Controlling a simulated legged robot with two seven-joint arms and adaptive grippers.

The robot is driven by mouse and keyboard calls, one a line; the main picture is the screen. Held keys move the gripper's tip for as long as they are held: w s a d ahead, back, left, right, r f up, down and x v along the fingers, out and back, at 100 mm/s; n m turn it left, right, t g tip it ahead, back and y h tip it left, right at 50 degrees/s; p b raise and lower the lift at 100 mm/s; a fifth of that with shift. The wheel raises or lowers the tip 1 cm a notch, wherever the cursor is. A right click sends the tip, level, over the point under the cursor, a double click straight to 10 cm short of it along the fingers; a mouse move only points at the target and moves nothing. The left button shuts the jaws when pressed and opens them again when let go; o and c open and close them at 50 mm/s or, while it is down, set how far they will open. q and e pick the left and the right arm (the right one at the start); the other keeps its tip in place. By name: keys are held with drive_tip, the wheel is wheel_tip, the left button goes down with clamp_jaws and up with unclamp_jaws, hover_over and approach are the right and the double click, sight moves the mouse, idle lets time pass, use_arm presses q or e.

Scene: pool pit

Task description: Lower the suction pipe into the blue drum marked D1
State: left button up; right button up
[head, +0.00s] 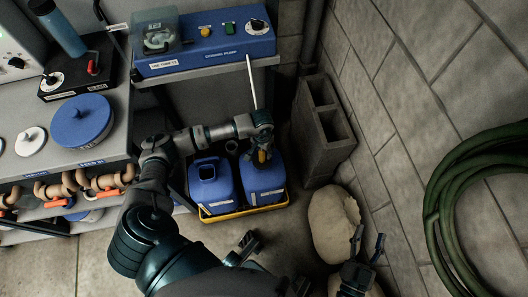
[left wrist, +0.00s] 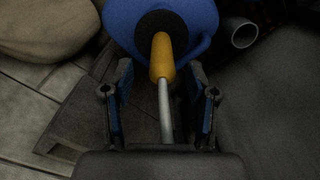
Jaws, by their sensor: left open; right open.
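The suction pipe (head: 251,80) is a thin pale rod standing nearly upright, with a yellow lower part (head: 263,156). My left gripper (head: 262,148) is over the right-hand blue drum (head: 262,185). In the left wrist view, my open left gripper (left wrist: 160,105) has the grey pipe (left wrist: 165,108) between its fingers, with gaps at both sides. The yellow part (left wrist: 161,58) lies over the drum's dark mouth; I cannot tell whether it is inside. A second blue drum (head: 211,188) stands to the left. The drum labels are unreadable. My right gripper (head: 368,243) is open and empty at the lower right.
Both drums stand in a yellow tray (head: 240,213). A blue dosing pump box (head: 205,42) is on a shelf behind. Concrete blocks (head: 322,125), a beige sack (head: 332,222) and a green hose (head: 440,200) are at the right. A bench with valves (head: 88,182) is at the left.

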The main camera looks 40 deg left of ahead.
use_arm(q)
wheel_tip(320, 180, down, 2)
drive_tip(key=shift+f, duration=0.2)
drive_tip(key=shift+a+f, duration=0.1)
drive_tip(key=shift+f, duration=0.15)
drive_tip(key=shift+a+f, duration=0.15)
drive_tip(key=shift+a, duration=0.05)
drive_tip(key=shift+d, duration=0.2)
clamp_jaws()
drive_tip(key=c, duration=0.7)
unclamp_jaws()
clamp_jaws()
drive_tip(key=shift+a+r, duration=0.1)
drive_tip(key=shift+r, duration=0.1)
wheel_tip(320, 180, up, 31)
drive_tip(key=p, duration=1.5)
drive_tip(key=shift+r, duration=0.15)
use_arm(e)
wheel_tip(320, 180, up, 23)
drive_tip(key=t+y, duration=0.1)
drive_tip(key=t, duration=0.2)
drive_tip(key=shift+s+a+r+n, duration=0.15)
drive_tip(key=shift+s+a+n, duration=0.15)
drive_tip(key=shift+s, duration=0.15)
